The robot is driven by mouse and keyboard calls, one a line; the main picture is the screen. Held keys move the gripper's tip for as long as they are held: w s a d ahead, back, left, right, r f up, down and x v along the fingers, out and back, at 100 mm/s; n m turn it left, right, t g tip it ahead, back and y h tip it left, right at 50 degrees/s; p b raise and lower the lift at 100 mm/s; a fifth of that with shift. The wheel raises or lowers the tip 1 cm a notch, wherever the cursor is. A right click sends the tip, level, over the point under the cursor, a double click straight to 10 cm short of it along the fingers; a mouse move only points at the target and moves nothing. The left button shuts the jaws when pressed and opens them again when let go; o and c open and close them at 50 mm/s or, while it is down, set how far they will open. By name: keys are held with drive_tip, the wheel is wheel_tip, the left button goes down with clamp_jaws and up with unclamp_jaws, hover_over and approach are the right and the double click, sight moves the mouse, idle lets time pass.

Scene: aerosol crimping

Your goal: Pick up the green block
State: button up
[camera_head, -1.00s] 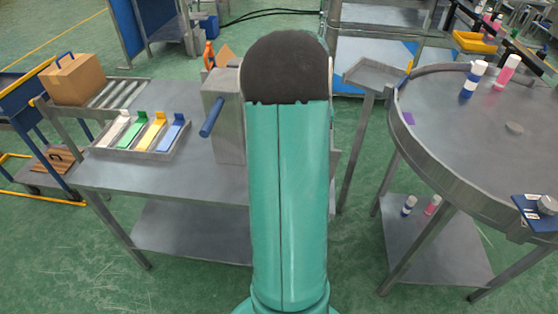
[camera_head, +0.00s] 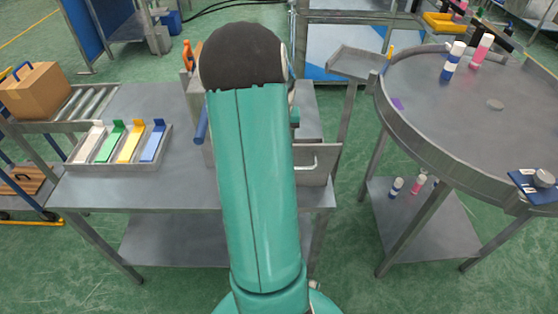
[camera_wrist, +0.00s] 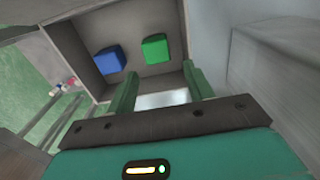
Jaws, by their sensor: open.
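The green block (camera_wrist: 154,49) lies in an open grey box-like drawer (camera_wrist: 104,90) in the wrist view. A blue block (camera_wrist: 110,60) lies to its left in the same drawer, apart from it. My gripper (camera_wrist: 160,88) is open, its two green fingers spread with nothing between them. The fingertips are over the drawer's near part, short of the green block in the picture. In the head view the grey drawer front (camera_head: 318,165) with its handle shows right of my arm. The blocks and my gripper are mostly hidden there behind my arm.
A round table (camera_head: 455,125) with bottles stands at right. A grey wall (camera_wrist: 275,60) rises close right of the drawer in the wrist view.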

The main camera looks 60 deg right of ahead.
drive_tip(key=f, duration=0.3)
drive_tip(key=shift+s+f, duration=0.3)
drive_tip(key=shift+f, duration=0.05)
drive_tip(key=shift+s+d+f, duration=0.1)
drive_tip(key=shift+s+f, duration=0.1)
drive_tip(key=shift+f, duration=0.25)
wheel_tip(320, 180, down, 4)
drive_tip(key=shift+w+f, duration=0.15)
drive_tip(key=shift+f, duration=0.1)
drive_tip(key=c, duration=0.7)
